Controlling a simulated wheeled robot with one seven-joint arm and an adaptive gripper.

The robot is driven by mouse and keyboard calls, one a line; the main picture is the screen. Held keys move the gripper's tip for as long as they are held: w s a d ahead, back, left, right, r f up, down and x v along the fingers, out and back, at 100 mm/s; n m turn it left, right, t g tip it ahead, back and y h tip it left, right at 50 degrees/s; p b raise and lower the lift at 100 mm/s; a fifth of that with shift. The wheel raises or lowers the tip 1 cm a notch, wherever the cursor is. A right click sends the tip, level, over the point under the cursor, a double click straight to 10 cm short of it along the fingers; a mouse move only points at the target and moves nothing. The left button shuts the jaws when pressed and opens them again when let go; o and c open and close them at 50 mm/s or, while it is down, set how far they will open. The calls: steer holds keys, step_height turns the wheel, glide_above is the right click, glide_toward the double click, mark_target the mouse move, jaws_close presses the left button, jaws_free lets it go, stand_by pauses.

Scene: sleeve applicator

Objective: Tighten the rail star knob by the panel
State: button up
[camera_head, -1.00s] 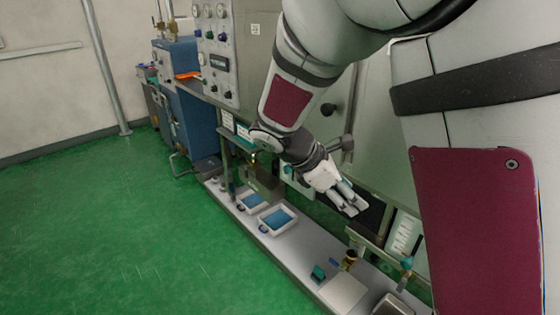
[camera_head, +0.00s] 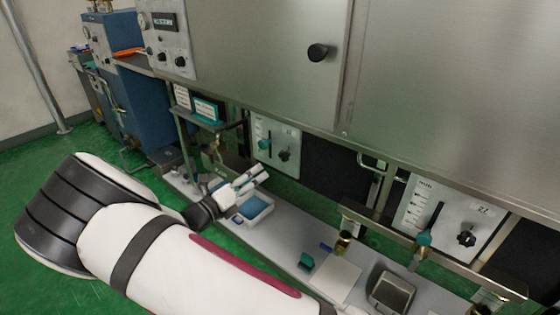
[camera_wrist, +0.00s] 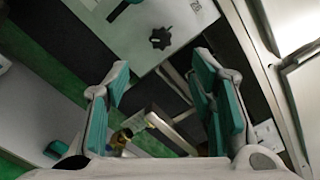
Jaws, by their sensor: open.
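Two pale panels with black star knobs show under the cabinet in the head view. The left panel (camera_head: 272,133) has a teal knob (camera_head: 265,145) and a star knob (camera_head: 284,155). The right panel (camera_head: 450,207) has a scale, a teal knob (camera_head: 424,238) and a star knob (camera_head: 466,238). My gripper (camera_head: 262,174) is open and empty, below the left panel in the picture. In the wrist view a black star knob (camera_wrist: 161,38) on a pale panel (camera_wrist: 150,18) shows beyond my open fingers (camera_wrist: 161,78), apart from them. I cannot tell which panel this is.
A steel cabinet (camera_head: 430,100) overhangs the panels. A metal rail (camera_head: 440,258) runs in front of the right panel. The bench below holds a blue-filled tray (camera_head: 254,209), a brass-coloured part (camera_head: 343,242), a white sheet (camera_head: 335,277) and a scale-like box (camera_head: 391,291).

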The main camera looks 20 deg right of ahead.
mark_target(283, 158)
steer(key=b+x, duration=0.2)
steer(key=x, duration=1.1)
steer(key=shift+b, duration=0.3)
steer(key=shift+c, duration=0.5)
steer(key=c, duration=1.1)
